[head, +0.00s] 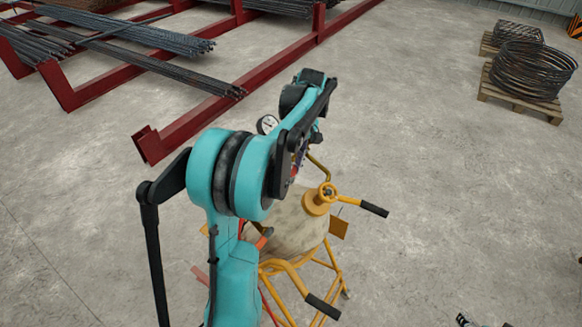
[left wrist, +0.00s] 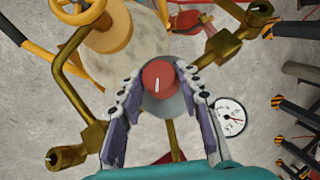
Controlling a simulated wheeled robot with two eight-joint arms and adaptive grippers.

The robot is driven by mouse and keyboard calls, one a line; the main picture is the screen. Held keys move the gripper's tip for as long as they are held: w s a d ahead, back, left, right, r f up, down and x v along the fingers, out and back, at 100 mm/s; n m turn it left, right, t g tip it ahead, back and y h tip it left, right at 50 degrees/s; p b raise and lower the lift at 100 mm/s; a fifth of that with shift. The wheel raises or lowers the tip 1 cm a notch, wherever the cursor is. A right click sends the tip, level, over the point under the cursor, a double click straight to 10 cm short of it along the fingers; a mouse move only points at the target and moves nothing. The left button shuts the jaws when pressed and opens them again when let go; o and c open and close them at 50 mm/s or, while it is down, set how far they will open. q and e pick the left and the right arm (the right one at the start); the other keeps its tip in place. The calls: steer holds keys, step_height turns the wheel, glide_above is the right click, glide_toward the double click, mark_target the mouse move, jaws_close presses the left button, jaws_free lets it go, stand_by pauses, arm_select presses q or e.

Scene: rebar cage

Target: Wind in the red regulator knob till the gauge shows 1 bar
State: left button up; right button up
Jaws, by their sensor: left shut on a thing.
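The red regulator knob (left wrist: 159,78), with a white mark on its face, sits between the fingers of my left gripper (left wrist: 158,75) in the left wrist view. The fingers are shut on its sides. In the head view my teal left arm hides the knob and most of the gripper (head: 299,158). The round white gauge (left wrist: 229,117) is beside the gripper, apart from it; it also shows in the head view (head: 267,124). Its needle is too small to read surely. Dark parts of what looks like my right gripper (head: 467,320) show at the bottom edge, mostly cut off.
A dusty pot (head: 300,233) with a yellow cap stands in a yellow frame with black-gripped handles (head: 374,209) below my arm. Brass pipes (left wrist: 72,75) flank the knob. Red racks (head: 190,122) with rebar and pallets of coiled wire (head: 532,72) stand farther off.

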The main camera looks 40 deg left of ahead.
arm_select(q)
steer(key=shift+a, duration=0.1)
stand_by(0.4)
steer(key=o, duration=1.2)
steer(key=shift+c, duration=0.2)
steer(key=v, duration=1.2)
steer(key=shift+w, duration=0.2)
steer(key=shift+f, duration=0.1)
